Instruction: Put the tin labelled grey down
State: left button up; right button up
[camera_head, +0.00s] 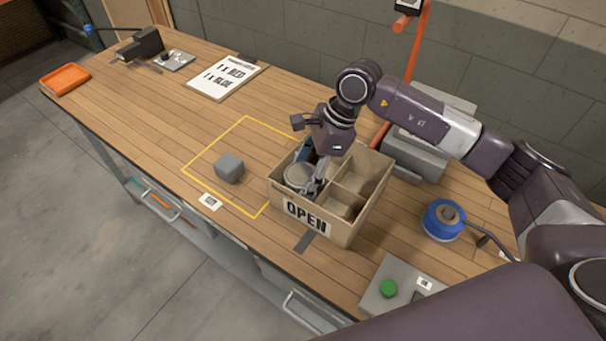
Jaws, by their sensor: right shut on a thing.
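My right gripper (318,182) reaches down into the left part of an open box (318,228) marked OPEN. It is shut on a round grey tin (298,176), whose pale top shows inside the left compartment beside the fingers. I cannot read a label on the tin, and its lower part is hidden by the box wall. I cannot tell whether it touches the box floor. Something dark blue (304,152) shows behind the tin, mostly hidden by the gripper. My left gripper is not in view.
A grey block (230,168) sits inside a yellow outline (217,205) left of the box. The box's right compartments look empty. A blue round thing (443,218) and a panel with a green button (388,288) are to the right. A sign (225,76) reads RED and BLUE.

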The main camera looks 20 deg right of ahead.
jog(key=o, duration=1.1)
jog(key=shift+o, duration=0.2)
jog(key=shift+r+p, duration=0.45)
jog(key=shift+p, duration=0.15)
jog(key=shift+r+p, duration=0.4)
jog(key=shift+p, duration=0.05)
jog(key=b+v, duration=0.3)
jog(key=v, duration=0.8)
jog(key=shift+d+r, duration=0.25)
